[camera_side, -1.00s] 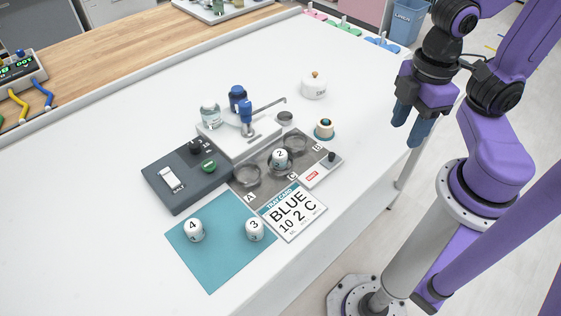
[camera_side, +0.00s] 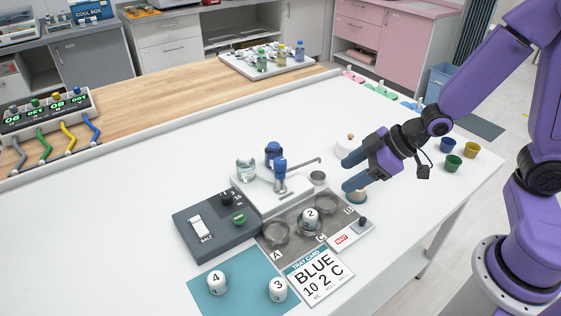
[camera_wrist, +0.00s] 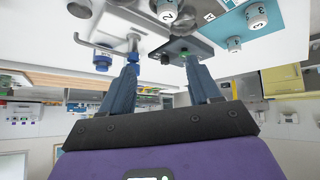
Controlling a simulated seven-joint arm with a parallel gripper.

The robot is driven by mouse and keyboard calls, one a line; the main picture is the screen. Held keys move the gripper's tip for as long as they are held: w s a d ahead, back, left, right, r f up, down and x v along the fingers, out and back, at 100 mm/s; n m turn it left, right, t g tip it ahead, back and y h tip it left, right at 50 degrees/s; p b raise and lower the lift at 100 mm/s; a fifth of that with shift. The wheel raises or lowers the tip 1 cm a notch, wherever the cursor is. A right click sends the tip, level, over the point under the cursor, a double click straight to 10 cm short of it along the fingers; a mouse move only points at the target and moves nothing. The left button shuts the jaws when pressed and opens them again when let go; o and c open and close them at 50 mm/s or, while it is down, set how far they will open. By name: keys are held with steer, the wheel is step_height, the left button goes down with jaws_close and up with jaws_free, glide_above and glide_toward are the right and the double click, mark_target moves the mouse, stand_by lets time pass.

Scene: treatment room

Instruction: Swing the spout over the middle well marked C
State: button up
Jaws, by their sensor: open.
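The thin grey spout (camera_side: 304,163) runs from the blue-topped post (camera_side: 281,174) toward the back right, its tip beyond the wells. It also shows in the wrist view (camera_wrist: 104,46). The middle well marked C (camera_side: 322,229) holds a white pot numbered 2 (camera_side: 310,217); the spout is not over it. Well A (camera_side: 276,233) is to its left and another well (camera_side: 329,201) to its right. My gripper (camera_side: 348,172) is open and empty, just right of the spout tip and apart from it. In the wrist view the fingers (camera_wrist: 163,70) are spread.
A dark control box (camera_side: 213,232) is left of the wells. Pots 4 (camera_side: 217,282) and 3 (camera_side: 278,289) stand on a teal mat (camera_side: 240,302). A card reads BLUE 10 2 C (camera_side: 319,277).

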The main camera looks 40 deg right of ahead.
steer(key=w+d+m+t+y, duration=0.1)
steer(key=w+d+t+y, duration=0.2)
steer(key=w, duration=0.2)
steer(key=t, duration=0.1)
glide_toward(283, 161)
steer(key=shift+m, duration=0.4)
steer(key=x, duration=1)
steer(key=shift+w+a+f, duration=0.15)
steer(key=shift+w+a, duration=0.05)
steer(key=shift+w, duration=0.15)
jaws_close()
